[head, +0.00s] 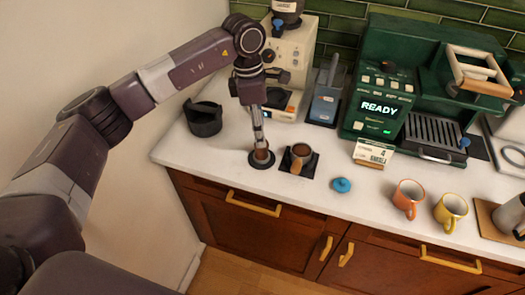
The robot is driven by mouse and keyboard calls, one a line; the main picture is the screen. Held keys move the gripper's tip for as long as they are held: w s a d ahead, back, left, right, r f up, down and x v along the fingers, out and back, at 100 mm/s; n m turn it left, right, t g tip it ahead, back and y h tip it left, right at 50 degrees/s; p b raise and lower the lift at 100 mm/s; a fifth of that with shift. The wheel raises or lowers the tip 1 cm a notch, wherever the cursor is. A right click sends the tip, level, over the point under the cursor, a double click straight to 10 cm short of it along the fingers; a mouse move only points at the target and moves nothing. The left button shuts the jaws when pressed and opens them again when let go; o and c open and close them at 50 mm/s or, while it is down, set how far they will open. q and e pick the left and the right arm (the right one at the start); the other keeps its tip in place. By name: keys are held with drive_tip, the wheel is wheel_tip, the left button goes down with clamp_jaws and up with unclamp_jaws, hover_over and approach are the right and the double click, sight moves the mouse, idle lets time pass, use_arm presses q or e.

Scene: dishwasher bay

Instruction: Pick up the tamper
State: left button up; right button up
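The tamper (262,156) appears to be the small brown-handled piece standing on a round black mat (262,166) near the left end of the white counter. My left gripper (260,143) points straight down at it, its fingertips at the top of the brown handle. The fingers look close together and partly hide the handle. I cannot tell whether they are shut on it or only beside it. My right gripper is not in view.
Just right is a portafilter (301,153) with a wooden handle on a black square mat. A black container (204,118) stands left, a cream grinder (290,62) behind, a green espresso machine (375,105) to the right. A blue disc (342,185), orange cup (408,198) and yellow cup (450,212) line the front.

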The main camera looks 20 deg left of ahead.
sight(262, 151)
use_arm(q)
drive_tip(key=shift+d+f+p, duration=0.15)
drive_tip(key=shift+f+p, duration=0.25)
drive_tip(key=shift+f, duration=0.5)
wheel_tip(262, 151, down, 4)
drive_tip(key=p, duration=0.2)
drive_tip(key=shift+s+d+f+p, duration=0.1)
drive_tip(key=shift+f+p, duration=0.1)
drive_tip(key=shift+p, duration=0.1)
drive_tip(key=shift+f, duration=0.4)
drive_tip(key=c, duration=1.3)
drive_tip(key=shift+o, duration=0.2)
drive_tip(key=shift+r, duration=0.1)
